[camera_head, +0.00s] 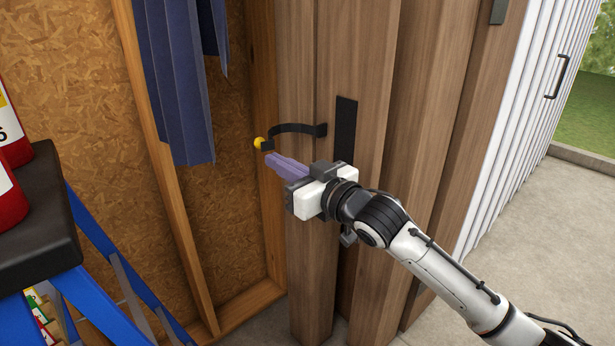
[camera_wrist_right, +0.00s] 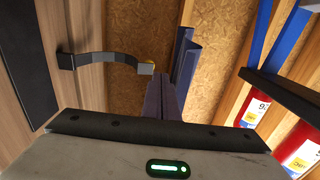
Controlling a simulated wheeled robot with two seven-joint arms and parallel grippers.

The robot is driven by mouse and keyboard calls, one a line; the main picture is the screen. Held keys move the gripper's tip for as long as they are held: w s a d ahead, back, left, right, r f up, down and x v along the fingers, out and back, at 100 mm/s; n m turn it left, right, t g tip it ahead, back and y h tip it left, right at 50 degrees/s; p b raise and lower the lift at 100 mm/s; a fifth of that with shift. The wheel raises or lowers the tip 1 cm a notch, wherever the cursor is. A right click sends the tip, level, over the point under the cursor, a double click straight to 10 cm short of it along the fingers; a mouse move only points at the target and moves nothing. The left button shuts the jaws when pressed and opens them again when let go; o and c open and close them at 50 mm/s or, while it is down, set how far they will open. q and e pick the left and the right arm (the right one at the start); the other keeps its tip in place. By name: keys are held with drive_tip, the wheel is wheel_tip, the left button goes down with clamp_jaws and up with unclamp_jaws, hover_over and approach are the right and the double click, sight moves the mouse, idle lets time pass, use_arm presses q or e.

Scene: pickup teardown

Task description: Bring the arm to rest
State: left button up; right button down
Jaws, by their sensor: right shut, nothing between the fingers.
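My right gripper (camera_head: 272,160) is shut and empty, its purple fingers together and pointing left. It is in front of the wooden boards, just below a curved black handle (camera_head: 297,128). The fingers look apart from the handle. In the right wrist view the fingers (camera_wrist_right: 162,98) are closed, with the curved handle (camera_wrist_right: 105,58) up and to their left. My right arm reaches in from the lower right of the head view. My left gripper is not in view.
A yellow knob (camera_head: 259,143) is at the handle's left end. Blue folded sheeting (camera_head: 180,80) hangs before a chipboard wall (camera_head: 90,80). Red containers (camera_head: 10,130) stand on a black-topped blue frame (camera_head: 40,235) at left. Concrete floor (camera_head: 540,230) lies open at right.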

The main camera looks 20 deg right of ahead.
drive_tip(key=s+d+b, duration=0.1)
drive_tip(key=s, duration=0.9)
drive_tip(key=s+f+m+g+h, duration=0.15)
drive_tip(key=s+f, duration=0.25)
drive_tip(key=f, duration=1)
drive_tip(key=s+f+m+g+h, duration=0.1)
drive_tip(key=s+f+g, duration=0.25)
drive_tip(key=f, duration=0.95)
drive_tip(key=s+f+g+h, duration=0.2)
drive_tip(key=s+f+g, duration=0.1)
drive_tip(key=s+f, duration=1.4)
drive_tip(key=shift+s+f, duration=0.2)
drive_tip(key=shift+s, duration=0.55)
